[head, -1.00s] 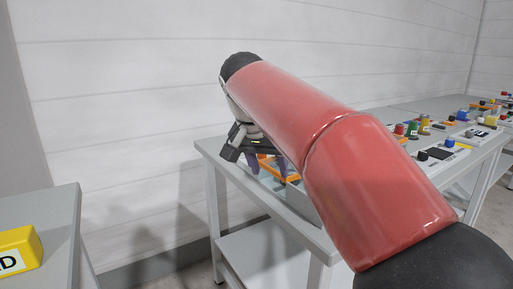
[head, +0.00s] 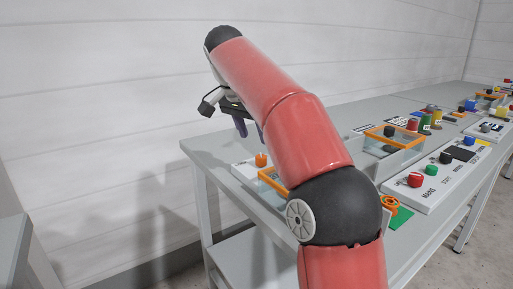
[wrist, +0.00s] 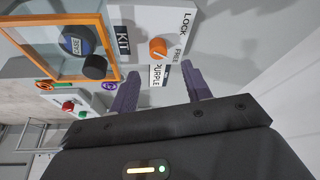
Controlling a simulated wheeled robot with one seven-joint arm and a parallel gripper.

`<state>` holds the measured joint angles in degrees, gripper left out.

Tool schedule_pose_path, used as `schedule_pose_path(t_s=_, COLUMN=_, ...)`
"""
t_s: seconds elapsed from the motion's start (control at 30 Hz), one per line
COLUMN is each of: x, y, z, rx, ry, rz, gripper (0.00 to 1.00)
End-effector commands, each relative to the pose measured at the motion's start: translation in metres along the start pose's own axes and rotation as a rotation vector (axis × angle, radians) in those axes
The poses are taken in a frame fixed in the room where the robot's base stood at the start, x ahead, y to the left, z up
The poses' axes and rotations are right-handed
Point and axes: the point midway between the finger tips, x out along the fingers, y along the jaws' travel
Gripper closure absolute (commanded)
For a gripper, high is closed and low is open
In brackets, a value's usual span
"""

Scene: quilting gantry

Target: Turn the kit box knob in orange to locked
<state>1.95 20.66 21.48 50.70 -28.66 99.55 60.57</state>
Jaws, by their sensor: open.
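The orange knob (wrist: 158,48) sits on a white panel (wrist: 150,18) with KIT, LOCK, FREE and PURPLE labels. In the head view the knob (head: 261,160) shows near the table's left end. I cannot tell clearly which label its mark points to. The kit box, clear-walled with an orange rim (wrist: 114,40), is beside the panel. In the head view my arm partly hides its rim (head: 268,177). My gripper (wrist: 162,80) is open and empty, its purple fingers apart and short of the knob. It also shows above the panel in the head view (head: 246,128).
A blue-labelled dark cylinder (wrist: 76,40) and a black knob (wrist: 95,67) show within the orange rim. Another orange-rimmed box (head: 398,134) and a panel with red, green and black knobs (head: 432,178) stand farther right. A white wall runs behind the table.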

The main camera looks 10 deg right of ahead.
Motion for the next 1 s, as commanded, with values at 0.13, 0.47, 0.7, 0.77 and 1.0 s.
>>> schedule_pose_path(t_s=0.13, x=0.02, y=0.001, z=0.0, rx=0.001, ry=-0.002, rz=0.003, gripper=0.52)
schedule_pose_path(t_s=0.47, x=0.066, y=0.001, z=0.0, rx=-0.001, ry=-0.001, rz=0.001, gripper=0.52)
schedule_pose_path(t_s=0.7, x=0.073, y=0.0, z=0.001, rx=0.0, ry=0.0, rz=-0.001, gripper=0.52)
schedule_pose_path(t_s=0.77, x=0.073, y=0.0, z=0.001, rx=-0.001, ry=0.0, rz=-0.001, gripper=0.52)
schedule_pose_path(t_s=1.0, x=0.073, y=0.0, z=0.001, rx=-0.001, ry=0.0, rz=-0.001, gripper=0.73)
